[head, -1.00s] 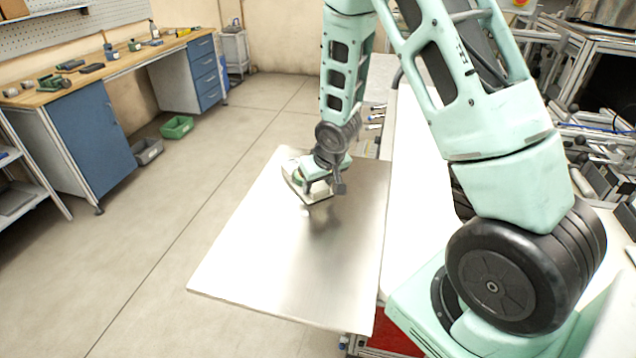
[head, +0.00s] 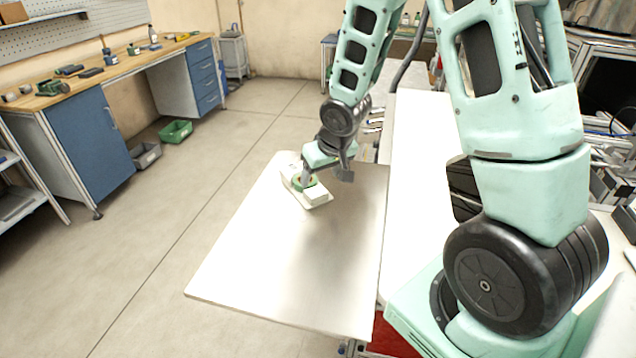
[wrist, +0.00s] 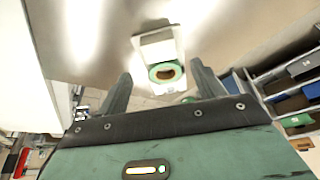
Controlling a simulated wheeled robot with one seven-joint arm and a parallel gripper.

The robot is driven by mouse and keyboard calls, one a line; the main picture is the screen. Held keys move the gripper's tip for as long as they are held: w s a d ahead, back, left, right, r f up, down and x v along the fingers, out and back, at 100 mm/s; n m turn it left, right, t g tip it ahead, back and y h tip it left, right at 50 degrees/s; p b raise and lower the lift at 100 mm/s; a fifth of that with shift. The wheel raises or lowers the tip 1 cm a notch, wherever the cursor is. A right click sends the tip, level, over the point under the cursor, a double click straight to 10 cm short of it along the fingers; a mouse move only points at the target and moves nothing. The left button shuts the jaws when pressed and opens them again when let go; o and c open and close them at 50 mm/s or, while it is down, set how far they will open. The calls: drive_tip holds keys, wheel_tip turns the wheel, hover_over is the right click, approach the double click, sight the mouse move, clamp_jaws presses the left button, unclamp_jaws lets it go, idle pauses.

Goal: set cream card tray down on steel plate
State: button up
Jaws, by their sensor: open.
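The cream card tray (head: 300,197) rests on the steel plate (head: 260,275), near its far end. It carries a green tape reel (head: 305,181) and a pale block (head: 318,193). My gripper (head: 326,174) is just above and behind the tray, with its jaws apart. In the wrist view the tray (wrist: 179,42) lies beyond my open gripper (wrist: 161,72), with the reel (wrist: 153,74) between the fingertips in the picture. The fingers hold nothing. My gripper hides part of the tray's far side in the head view.
A white bench top (head: 415,150) runs along the plate's right side. The near part of the plate is bare. Open floor (head: 150,240) lies to the left, with a blue-fronted workbench (head: 85,145) and green bin (head: 176,131) farther back.

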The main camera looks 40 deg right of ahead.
drive_tip(key=p+v, duration=0.1)
drive_tip(key=v, duration=0.4)
drive_tip(key=s+a+r+n+g+y, duration=0.15)
drive_tip(key=s+a, duration=0.25)
drive_tip(key=a, duration=0.4)
drive_tip(key=s+a+r+n+g+h, duration=0.1)
drive_tip(key=s+a+r+n, duration=0.25)
drive_tip(key=a, duration=0.45)
drive_tip(key=s+a+r+n+g, duration=0.1)
drive_tip(key=s+a+n, duration=0.1)
drive_tip(key=s+a, duration=0.2)
drive_tip(key=s+a+r+n+g, duration=0.1)
drive_tip(key=s+a, duration=0.4)
drive_tip(key=s, duration=0.6)
drive_tip(key=shift+s+r+n+y, duration=0.2)
drive_tip(key=shift+r+n+y, duration=0.15)
drive_tip(key=shift+n, duration=0.25)
wheel_tip(320, 180, down, 3)
drive_tip(key=b, duration=0.3)
drive_tip(key=shift+f, duration=0.25)
